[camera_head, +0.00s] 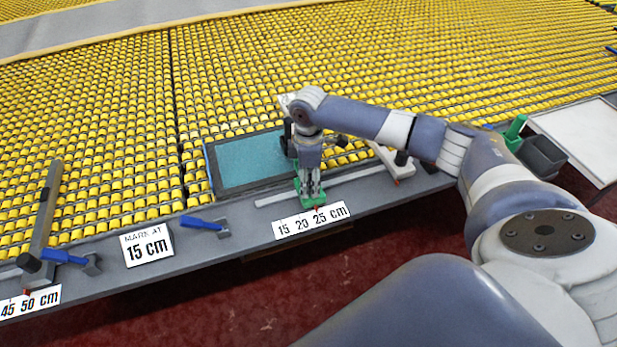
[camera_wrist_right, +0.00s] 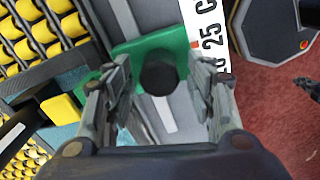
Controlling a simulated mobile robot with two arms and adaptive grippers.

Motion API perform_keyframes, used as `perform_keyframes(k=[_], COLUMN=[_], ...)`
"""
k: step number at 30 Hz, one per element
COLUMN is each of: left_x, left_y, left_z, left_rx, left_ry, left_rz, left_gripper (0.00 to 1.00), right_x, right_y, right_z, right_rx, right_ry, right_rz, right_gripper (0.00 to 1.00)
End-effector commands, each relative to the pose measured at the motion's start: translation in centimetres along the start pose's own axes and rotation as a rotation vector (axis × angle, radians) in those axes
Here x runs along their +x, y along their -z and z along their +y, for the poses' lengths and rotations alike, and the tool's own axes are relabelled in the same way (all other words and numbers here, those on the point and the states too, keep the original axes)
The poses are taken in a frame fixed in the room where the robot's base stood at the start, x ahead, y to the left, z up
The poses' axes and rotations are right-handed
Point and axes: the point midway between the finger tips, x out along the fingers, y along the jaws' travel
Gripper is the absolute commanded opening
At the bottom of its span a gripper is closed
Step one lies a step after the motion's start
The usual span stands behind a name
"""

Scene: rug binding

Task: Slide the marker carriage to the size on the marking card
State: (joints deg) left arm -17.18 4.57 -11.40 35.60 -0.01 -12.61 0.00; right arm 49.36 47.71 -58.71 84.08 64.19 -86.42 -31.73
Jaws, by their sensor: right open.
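The marking card (camera_head: 147,245) on the bench's front edge reads "MARK AT 15 cm". The green marker carriage (camera_head: 314,202) sits on a pale rail (camera_head: 277,199) behind the scale label (camera_head: 311,221), which reads 15 20 25 cm. The carriage stands by the 20 to 25 end, right of the 15. My right gripper (camera_head: 311,196) is above the carriage, pointing down. In the right wrist view the carriage (camera_wrist_right: 183,42) has a dark round knob (camera_wrist_right: 159,77), and my open fingers (camera_wrist_right: 162,92) stand on either side of it. I cannot tell whether they touch it. My left gripper is out of view.
A teal mat (camera_head: 247,161) lies behind the rail. Yellow rollers (camera_head: 90,130) cover the table behind. A blue-handled clamp (camera_head: 203,222) and another scale label (camera_head: 30,301) are to the left. A grey bin (camera_head: 543,155) and white tray (camera_head: 580,135) stand at the right.

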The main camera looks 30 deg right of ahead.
Motion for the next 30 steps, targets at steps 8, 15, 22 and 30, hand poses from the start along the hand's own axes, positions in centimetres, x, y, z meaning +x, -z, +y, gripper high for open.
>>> perform_keyframes(k=[8, 15, 22, 30], left_x=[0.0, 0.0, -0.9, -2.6], left_y=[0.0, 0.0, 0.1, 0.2], left_z=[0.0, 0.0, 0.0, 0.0], left_rx=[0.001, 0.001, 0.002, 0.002], left_ry=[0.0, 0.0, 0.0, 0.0], left_rz=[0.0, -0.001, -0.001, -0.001], left_gripper=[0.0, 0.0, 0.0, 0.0], right_x=[0.0, 0.0, -0.3, -0.3], right_y=[0.0, 0.0, 1.4, 5.2], right_z=[0.0, 0.0, -0.3, -1.4], right_rx=[0.0, 0.0, -0.002, -0.005], right_ry=[0.0, 0.0, 0.001, 0.004], right_rz=[0.0, 0.0, 0.002, 0.008], right_gripper=[0.35, 0.0, 0.0, 0.0])
